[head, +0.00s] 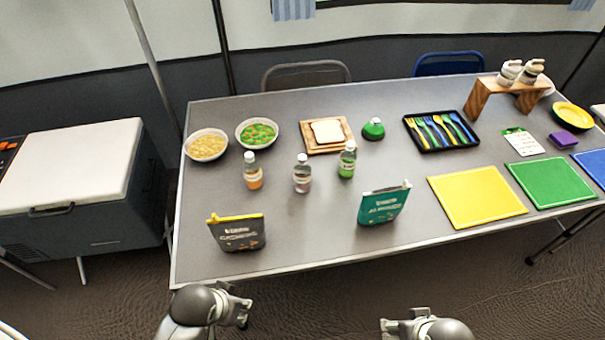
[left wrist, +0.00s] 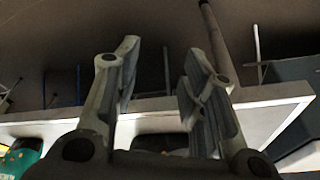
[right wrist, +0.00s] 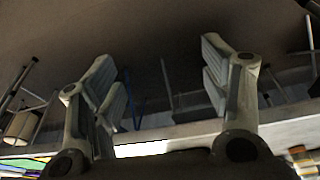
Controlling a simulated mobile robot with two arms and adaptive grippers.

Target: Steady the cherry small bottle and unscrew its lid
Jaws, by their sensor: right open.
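Three small bottles with pale lids stand upright in a group on the grey table. The middle one, with dull pinkish contents, looks like the cherry small bottle (head: 302,174); its lid (head: 302,158) is on. My left gripper (head: 242,306) is below the table's front edge in the head view, well apart from the bottle. In the left wrist view its fingers (left wrist: 162,75) are spread with nothing between them. My right gripper (head: 392,328) is at the bottom of the head view, also far from the bottle. Its fingers (right wrist: 160,80) are open and empty.
An orange bottle (head: 254,172) and a green bottle (head: 347,160) flank the middle one closely. A dark pouch (head: 238,233) and a teal pouch (head: 383,206) stand nearer the front edge. The table (head: 310,240) is bare between the pouches.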

